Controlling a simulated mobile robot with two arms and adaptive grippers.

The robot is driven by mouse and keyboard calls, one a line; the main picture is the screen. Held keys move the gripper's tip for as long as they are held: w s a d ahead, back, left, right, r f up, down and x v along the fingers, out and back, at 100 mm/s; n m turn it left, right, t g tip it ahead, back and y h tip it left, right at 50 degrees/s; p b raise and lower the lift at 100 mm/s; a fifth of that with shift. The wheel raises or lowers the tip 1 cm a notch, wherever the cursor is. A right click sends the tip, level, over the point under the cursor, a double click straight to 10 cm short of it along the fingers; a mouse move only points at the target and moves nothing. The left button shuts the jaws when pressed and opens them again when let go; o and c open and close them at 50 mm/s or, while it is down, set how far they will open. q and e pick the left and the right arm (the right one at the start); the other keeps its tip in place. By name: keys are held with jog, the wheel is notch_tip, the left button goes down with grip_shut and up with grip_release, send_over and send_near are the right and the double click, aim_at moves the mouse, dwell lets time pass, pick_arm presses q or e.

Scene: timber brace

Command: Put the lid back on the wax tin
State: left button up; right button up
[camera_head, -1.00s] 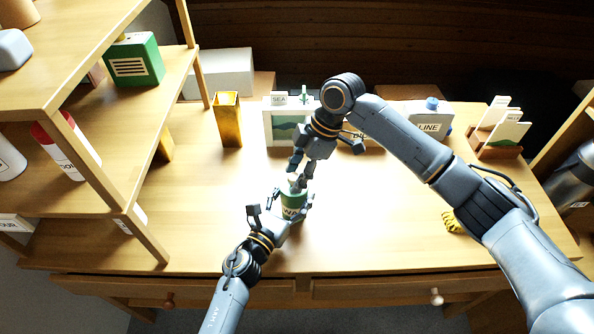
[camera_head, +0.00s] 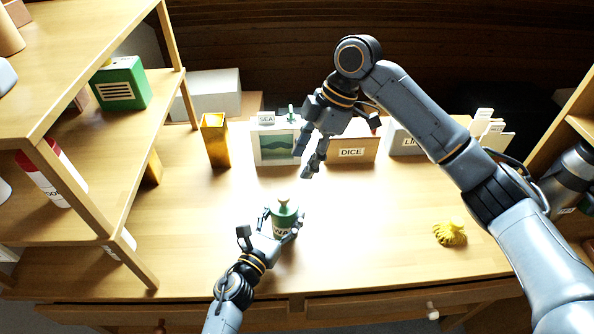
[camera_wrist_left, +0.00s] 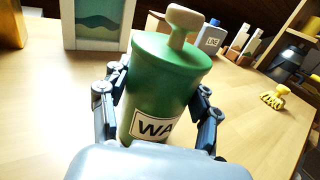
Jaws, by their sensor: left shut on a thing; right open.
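The green wax tin (camera_head: 284,222) stands upright on the desk, its white label reading "WA". It also shows large in the left wrist view (camera_wrist_left: 152,95). The green lid (camera_wrist_left: 172,48) with its pale knob sits on top of the tin, and I see no clear gap between them. In the head view the lid (camera_head: 283,205) looks level. My left gripper (camera_head: 272,233) is shut on the tin, with a finger on each side of it. My right gripper (camera_head: 308,166) is open and empty, above and to the right of the lid, apart from it.
A yellow ochre holder (camera_head: 215,140), a picture frame (camera_head: 278,145), a "DICE" box (camera_head: 351,151) and a card rack (camera_head: 490,135) line the back. A yellow knobbly object (camera_head: 449,233) lies at the right. Shelves (camera_head: 120,215) stand at the left. The desk between is clear.

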jog(key=shift+d+r, duration=0.2)
jog(key=shift+r, duration=0.2)
pick_arm(q)
jog(key=o, duration=1.8)
jog(key=shift+c, duration=0.2)
jog(key=shift+s+a, duration=0.1)
jog(key=v, duration=1.1)
jog(key=shift+s+a, duration=0.2)
jog(key=shift+s, duration=0.15)
